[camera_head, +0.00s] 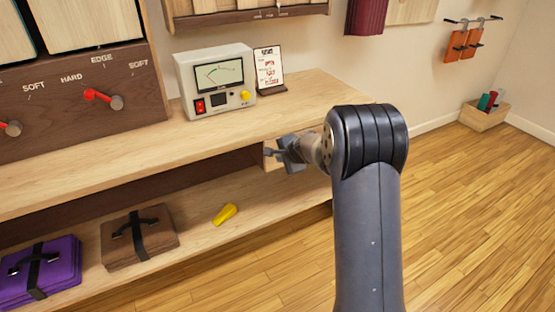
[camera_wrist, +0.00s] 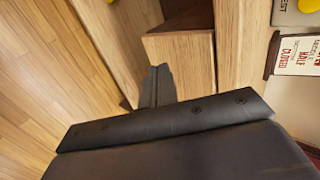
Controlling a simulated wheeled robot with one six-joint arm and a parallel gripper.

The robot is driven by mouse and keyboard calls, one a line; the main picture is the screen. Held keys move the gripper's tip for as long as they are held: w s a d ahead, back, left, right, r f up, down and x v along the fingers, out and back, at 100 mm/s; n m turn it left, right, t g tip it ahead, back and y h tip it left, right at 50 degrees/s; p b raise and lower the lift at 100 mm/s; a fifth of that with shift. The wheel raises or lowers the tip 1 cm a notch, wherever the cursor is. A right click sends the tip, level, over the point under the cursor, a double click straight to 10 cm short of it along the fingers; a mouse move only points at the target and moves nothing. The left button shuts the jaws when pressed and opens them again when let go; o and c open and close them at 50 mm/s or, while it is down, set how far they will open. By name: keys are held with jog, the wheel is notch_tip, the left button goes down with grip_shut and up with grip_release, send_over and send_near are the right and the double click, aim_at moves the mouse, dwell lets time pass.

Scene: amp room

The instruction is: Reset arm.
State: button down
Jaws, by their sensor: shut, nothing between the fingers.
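My gripper (camera_head: 274,154) is in front of the bench's right end, just below the edge of the upper top. Its fingers are together with nothing between them. In the wrist view the shut fingers (camera_wrist: 157,82) point at a pale wooden block or panel (camera_wrist: 185,62) between the shelf levels. I cannot tell whether they touch it. My arm stretches up from the bottom of the head view and bends at the elbow toward the bench.
The bench top (camera_head: 310,93) holds a meter box (camera_head: 215,80) and a small sign (camera_head: 269,70). Floor on the right is clear up to a wooden crate (camera_head: 484,117).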

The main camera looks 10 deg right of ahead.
jog(key=v, duration=0.7)
jog(key=shift+s+r, duration=0.15)
jog(key=shift+s, duration=0.1)
jog(key=shift+d, duration=0.1)
